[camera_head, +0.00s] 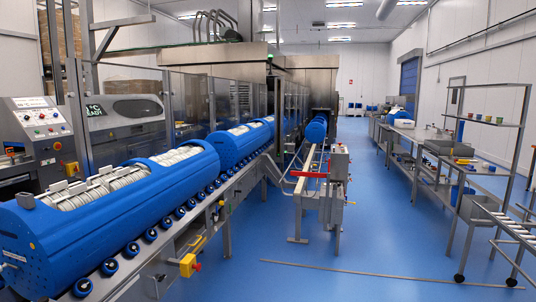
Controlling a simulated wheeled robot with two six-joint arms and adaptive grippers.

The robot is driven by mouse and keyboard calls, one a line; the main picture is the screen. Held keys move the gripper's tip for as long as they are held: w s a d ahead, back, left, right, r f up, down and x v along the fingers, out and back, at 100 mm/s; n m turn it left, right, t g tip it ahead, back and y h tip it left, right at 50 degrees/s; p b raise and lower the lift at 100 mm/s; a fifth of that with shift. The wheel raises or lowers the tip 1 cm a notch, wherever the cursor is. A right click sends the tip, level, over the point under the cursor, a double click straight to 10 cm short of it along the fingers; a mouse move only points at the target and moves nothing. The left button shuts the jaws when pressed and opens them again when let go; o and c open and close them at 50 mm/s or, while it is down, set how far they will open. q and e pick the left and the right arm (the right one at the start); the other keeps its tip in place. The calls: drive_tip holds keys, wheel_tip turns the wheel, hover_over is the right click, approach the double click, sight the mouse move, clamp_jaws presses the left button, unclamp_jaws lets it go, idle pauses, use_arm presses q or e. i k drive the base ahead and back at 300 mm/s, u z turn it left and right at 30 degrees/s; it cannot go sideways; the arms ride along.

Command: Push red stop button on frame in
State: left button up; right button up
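A yellow box (187,265) is mounted on the side of the metal conveyor frame (165,272), at the lower middle of the head view. A small red stop button (198,266) sticks out from the right side of this box. It looks unobstructed from the aisle side. How far it is pressed in is too small to tell. A smaller yellow fitting (221,204) sits farther along the same frame. Neither of my grippers is in view.
Blue tub carriers (115,225) line the conveyor on rollers. A control panel (43,127) with coloured buttons stands at left. A control post (338,165) and a red bar (309,174) are in the middle. A long thin rod (385,273) lies on the otherwise clear blue floor. Benches line the right.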

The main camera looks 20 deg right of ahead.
sight(199, 266)
drive_tip(key=i, duration=0.85)
drive_tip(key=z, duration=0.55)
drive_tip(key=i, duration=1.15)
drive_tip(key=z, duration=0.5)
